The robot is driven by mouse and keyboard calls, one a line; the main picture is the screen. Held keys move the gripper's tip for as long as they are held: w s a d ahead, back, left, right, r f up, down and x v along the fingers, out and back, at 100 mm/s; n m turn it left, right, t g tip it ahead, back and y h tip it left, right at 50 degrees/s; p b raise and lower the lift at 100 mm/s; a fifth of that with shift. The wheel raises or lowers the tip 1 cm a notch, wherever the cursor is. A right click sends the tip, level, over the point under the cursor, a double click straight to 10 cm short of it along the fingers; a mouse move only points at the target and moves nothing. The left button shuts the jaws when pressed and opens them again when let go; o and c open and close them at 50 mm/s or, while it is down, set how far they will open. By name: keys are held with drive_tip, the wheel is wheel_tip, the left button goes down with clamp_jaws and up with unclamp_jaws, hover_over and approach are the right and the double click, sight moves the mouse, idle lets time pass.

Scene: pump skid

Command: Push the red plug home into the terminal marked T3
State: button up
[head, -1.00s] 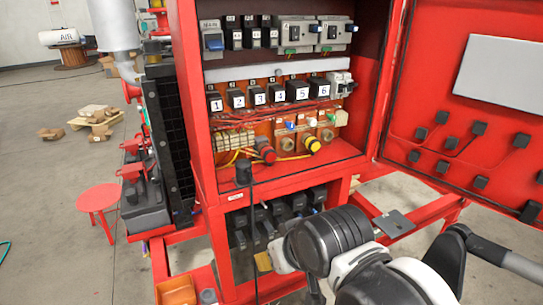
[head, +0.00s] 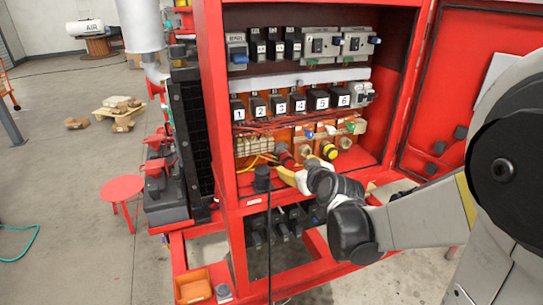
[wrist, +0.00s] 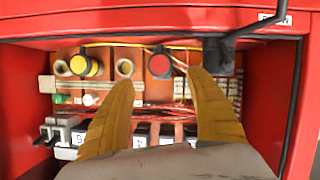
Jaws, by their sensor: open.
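The red plug (head: 285,157) sits at an orange terminal block low in the red cabinet, left of the yellow plug (head: 328,150). In the wrist view, which looks inverted, the red plug (wrist: 160,66) has a dark collar and shows between my fingertips, beyond them. How deep it sits cannot be told. The yellow plug (wrist: 84,66) is to its left there, with an open round socket (wrist: 124,68) between them. My gripper (head: 287,176) is open and empty, just in front of the red plug; its yellow fingers (wrist: 160,78) are spread apart. No T3 marking is readable.
A black connector (head: 262,180) with a hanging cable stands on the cabinet's front ledge, close left of my gripper; it also shows in the wrist view (wrist: 218,55). Numbered black modules (head: 298,104) line the row above. The open red door (head: 455,90) is at the right.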

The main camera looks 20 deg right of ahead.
sight(289, 163)
drive_tip(key=b+x, duration=0.1)
drive_tip(key=x, duration=0.7)
drive_tip(key=shift+w+f+b, duration=0.1)
drive_tip(key=shift+w+b, duration=0.15)
drive_tip(key=shift+b, duration=0.1)
drive_tip(key=c, duration=1.3)
drive_tip(key=shift+o, duration=0.7)
drive_tip(key=shift+c, duration=0.4)
drive_tip(key=shift+s, duration=0.2)
drive_tip(key=shift+s, duration=2.1)
